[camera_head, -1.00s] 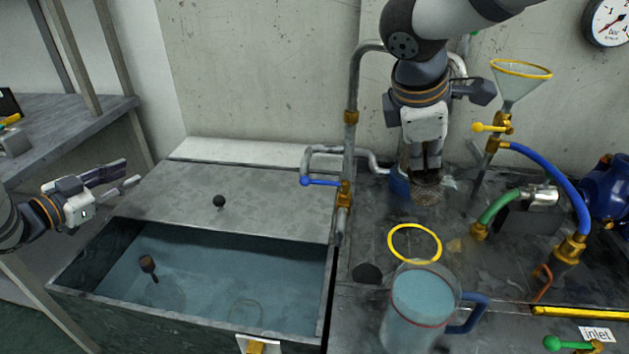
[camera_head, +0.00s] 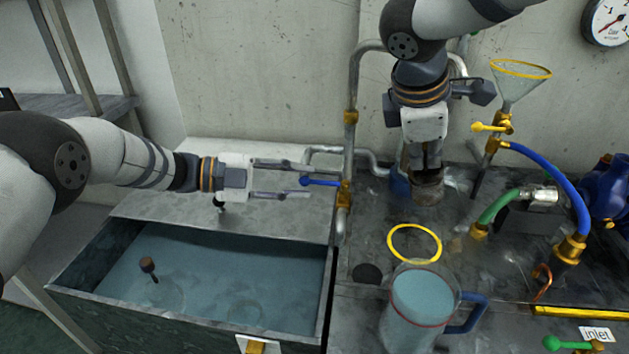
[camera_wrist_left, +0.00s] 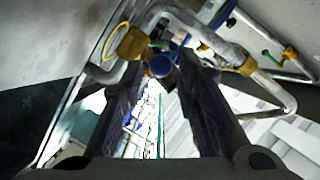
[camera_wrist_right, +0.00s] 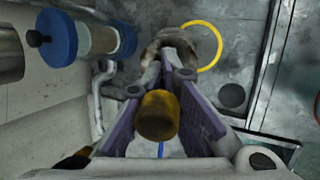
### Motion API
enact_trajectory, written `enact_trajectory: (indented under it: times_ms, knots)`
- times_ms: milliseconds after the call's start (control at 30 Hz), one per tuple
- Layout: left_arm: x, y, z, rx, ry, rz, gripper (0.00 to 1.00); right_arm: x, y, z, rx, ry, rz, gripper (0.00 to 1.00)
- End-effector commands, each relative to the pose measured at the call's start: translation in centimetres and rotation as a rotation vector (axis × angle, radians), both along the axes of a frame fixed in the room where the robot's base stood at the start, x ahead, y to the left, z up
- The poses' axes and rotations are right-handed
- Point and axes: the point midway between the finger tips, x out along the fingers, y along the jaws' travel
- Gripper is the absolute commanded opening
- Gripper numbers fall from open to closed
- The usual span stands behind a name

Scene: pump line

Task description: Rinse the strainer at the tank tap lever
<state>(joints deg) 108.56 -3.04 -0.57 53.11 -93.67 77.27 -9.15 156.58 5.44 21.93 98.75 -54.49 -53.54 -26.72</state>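The tank tap's blue lever (camera_head: 322,182) sticks out to the left from a brass valve (camera_head: 344,192) on the upright pipe. My left gripper (camera_head: 303,180) is open over the tank, its fingers on either side of the lever's tip without visibly closing on it. The blue lever end also shows between the fingers in the left wrist view (camera_wrist_left: 160,66). My right gripper (camera_head: 427,165) points down, its fingers close on the brownish strainer (camera_head: 425,188), held over the worktop. The strainer also shows beyond the fingertips in the right wrist view (camera_wrist_right: 170,42), partly hidden by them.
The water tank (camera_head: 190,233) stands open below my left arm. A yellow ring (camera_head: 414,228) lies on the worktop near a jug of water (camera_head: 418,305). A blue-based part (camera_head: 398,187) stands close beside the strainer. Hoses and a funnel (camera_head: 518,85) are at right.

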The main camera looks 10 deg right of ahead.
Motion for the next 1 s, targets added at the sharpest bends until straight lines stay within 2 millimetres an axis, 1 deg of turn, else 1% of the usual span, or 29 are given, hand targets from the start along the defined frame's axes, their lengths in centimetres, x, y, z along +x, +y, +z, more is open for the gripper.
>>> enact_trajectory:
  times_ms: [33,100,200,300,500,533,633,667,1000]
  knots:
    - [0.0,-1.0,-0.1,-0.002,0.000,-0.001,0.28,0.0,0.0,0.1,0.000,-0.001,0.000,0.00]
    - [0.2,-2.1,-0.5,0.000,0.000,0.000,0.28,0.0,0.0,0.1,0.000,-0.001,0.000,0.00]
    - [0.3,-3.2,-0.6,0.000,0.000,0.001,0.28,0.0,0.0,0.1,0.000,-0.001,0.000,0.00]
    - [0.3,-3.6,-0.7,-0.001,0.001,0.002,0.28,0.0,0.0,0.1,-0.001,-0.002,0.001,0.00]
    - [0.3,-3.6,-0.7,-0.001,0.001,0.003,0.28,0.0,0.0,0.1,-0.001,-0.002,0.001,0.00]
    - [0.3,-3.6,-0.7,-0.001,0.001,0.003,0.24,0.0,0.0,0.1,-0.001,-0.002,0.001,0.00]
    - [0.3,-3.6,-0.7,-0.001,0.001,0.003,0.01,0.0,0.0,0.1,-0.001,-0.002,0.001,0.00]
    - [0.3,-3.6,-0.7,-0.001,0.001,0.003,0.00,0.0,0.0,0.1,-0.001,-0.002,0.001,0.00]
    - [0.3,-3.5,-0.7,-0.002,0.002,0.009,0.00,0.0,0.0,0.1,-0.001,-0.002,0.001,0.00]
